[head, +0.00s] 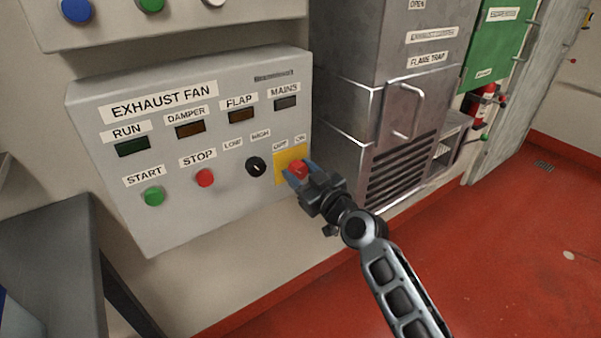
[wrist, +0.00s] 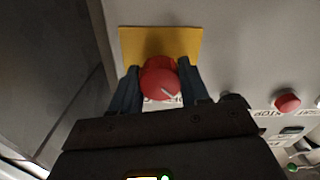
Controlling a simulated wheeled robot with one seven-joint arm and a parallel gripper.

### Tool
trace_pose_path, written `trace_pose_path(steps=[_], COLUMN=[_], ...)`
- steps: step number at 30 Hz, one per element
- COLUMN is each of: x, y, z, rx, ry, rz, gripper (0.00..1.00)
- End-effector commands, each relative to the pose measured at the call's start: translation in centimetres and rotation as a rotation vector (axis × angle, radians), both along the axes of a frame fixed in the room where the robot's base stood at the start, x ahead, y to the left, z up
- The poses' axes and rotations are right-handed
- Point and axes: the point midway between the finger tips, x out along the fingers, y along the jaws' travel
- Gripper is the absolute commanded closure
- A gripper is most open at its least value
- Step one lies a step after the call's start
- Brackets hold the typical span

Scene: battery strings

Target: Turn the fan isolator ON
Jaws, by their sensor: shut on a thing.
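The fan isolator is a red rotary knob (head: 298,167) on a yellow plate (head: 279,172) at the lower right of the EXHAUST FAN panel (head: 230,205). OFF and ON labels sit above it. My gripper (head: 301,169) is at the knob, with a finger on either side. In the wrist view the red knob (wrist: 160,78) sits between the two dark blue fingers (wrist: 158,85), in front of the yellow plate (wrist: 180,40). The gripper is shut on it. A pale pointer line shows on the knob's face, slanting; which label it points at I cannot tell.
Left of the isolator are a black LOW/HIGH selector (head: 256,167), a red STOP button (head: 205,178) and a green START button (head: 154,196). The RUN lamp (head: 132,147) looks dark. A metal flame trap cabinet (head: 400,110) stands close to the right. The red floor (head: 500,250) is open.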

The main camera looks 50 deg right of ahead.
Motion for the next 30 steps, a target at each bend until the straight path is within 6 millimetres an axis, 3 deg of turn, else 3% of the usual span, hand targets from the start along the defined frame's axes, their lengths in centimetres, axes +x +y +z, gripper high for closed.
trace_pose_path(steps=[4, 17, 30], x=[-0.01, -0.01, -0.03], y=[0.0, 0.05, 0.04], z=[0.0, -0.04, -0.02], rx=[0.0, 0.088, 0.45], ry=[0.0, -0.025, -0.129], rz=[0.0, 0.0, -0.001], gripper=[0.85, 0.86, 0.86])
